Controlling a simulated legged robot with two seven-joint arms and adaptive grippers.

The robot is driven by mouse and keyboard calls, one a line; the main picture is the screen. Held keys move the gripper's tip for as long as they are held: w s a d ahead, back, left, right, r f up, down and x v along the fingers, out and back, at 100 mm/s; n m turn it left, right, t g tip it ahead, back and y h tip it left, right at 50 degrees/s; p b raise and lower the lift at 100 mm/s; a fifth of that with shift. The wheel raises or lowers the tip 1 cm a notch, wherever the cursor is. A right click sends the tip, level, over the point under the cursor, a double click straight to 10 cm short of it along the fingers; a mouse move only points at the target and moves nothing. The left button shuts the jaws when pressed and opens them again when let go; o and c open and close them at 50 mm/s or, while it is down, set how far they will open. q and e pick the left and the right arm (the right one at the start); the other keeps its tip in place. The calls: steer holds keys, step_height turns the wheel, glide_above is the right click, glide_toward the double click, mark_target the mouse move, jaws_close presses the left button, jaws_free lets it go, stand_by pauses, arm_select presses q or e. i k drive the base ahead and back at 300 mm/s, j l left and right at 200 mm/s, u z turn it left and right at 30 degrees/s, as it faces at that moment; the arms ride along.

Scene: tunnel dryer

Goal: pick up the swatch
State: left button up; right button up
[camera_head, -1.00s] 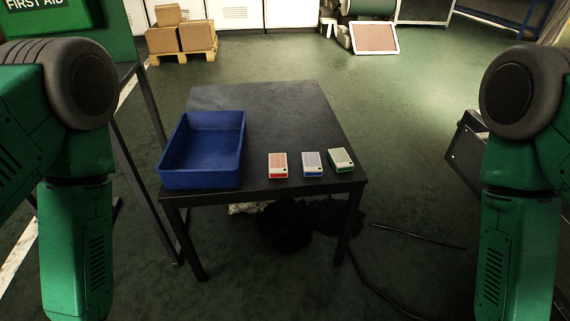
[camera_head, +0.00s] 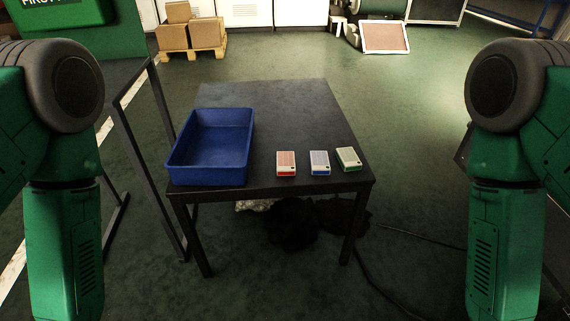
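Three small swatches lie in a row near the front right edge of the black table. The left one is a red-edged swatch (camera_head: 286,163), the middle one a blue-edged swatch (camera_head: 319,162), the right one a green-edged swatch (camera_head: 348,158). Each has a pale patterned top with a small dark mark at a corner. They lie apart from each other, and nothing touches them. My two green arms hang at the left and right sides of the picture. Both grippers are out of the picture below.
An empty blue tray (camera_head: 211,181) stands on the left of the black table (camera_head: 290,108). The table's back is bare. A dark frame stand (camera_head: 150,140) rises close left of it. A dark heap (camera_head: 291,226) and cables lie on the floor underneath.

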mark_target(286, 160)
steer(key=i+z, duration=0.45)
steer(key=i+j+z, duration=0.15)
steer(key=i+z, duration=0.25)
steer(key=i, duration=0.2)
